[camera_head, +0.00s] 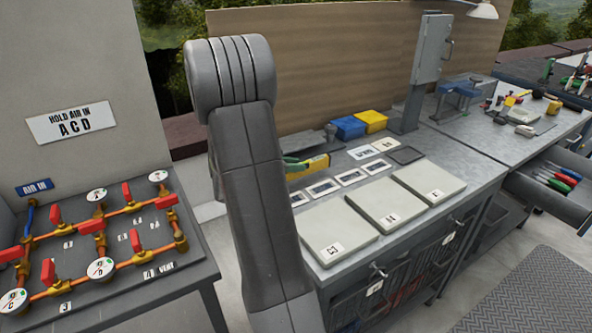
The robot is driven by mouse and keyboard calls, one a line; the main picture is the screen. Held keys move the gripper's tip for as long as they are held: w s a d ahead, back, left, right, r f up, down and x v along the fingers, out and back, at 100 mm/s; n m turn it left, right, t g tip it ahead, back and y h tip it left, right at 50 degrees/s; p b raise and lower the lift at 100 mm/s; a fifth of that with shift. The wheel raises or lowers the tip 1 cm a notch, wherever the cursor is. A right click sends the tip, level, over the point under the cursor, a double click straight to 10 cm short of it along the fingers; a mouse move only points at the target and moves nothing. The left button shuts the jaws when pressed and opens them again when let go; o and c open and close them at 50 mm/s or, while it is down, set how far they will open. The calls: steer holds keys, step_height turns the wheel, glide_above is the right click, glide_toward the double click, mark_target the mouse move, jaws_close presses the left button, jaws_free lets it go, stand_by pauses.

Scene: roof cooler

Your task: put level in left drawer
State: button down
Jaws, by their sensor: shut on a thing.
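My gripper is not visible; my grey arm stands in front of the bench and hides what lies behind it. A yellow piece (310,165) with green parts beside it shows just right of my arm, at the left end of the bench. It may be the level, but I cannot tell, nor whether it is held or lying there. An open drawer (546,203) sticks out at the right, with several coloured-handled tools in it. I cannot tell which drawer is the left one.
The grey bench (475,155) bears three pale labelled panels, blue (347,128) and yellow (371,121) bins, and a grey upright box (431,48). A pipe board with gauges and red valves (100,245) stands at the left. A grey mat (530,295) covers floor at lower right.

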steer(key=shift+f, duration=0.95)
steer(key=shift+f+b, duration=0.2)
steer(key=shift+b, duration=0.2)
steer(key=c, duration=1.3)
jaws_free()
steer(key=shift+r+p, duration=0.2)
steer(key=shift+p, duration=0.15)
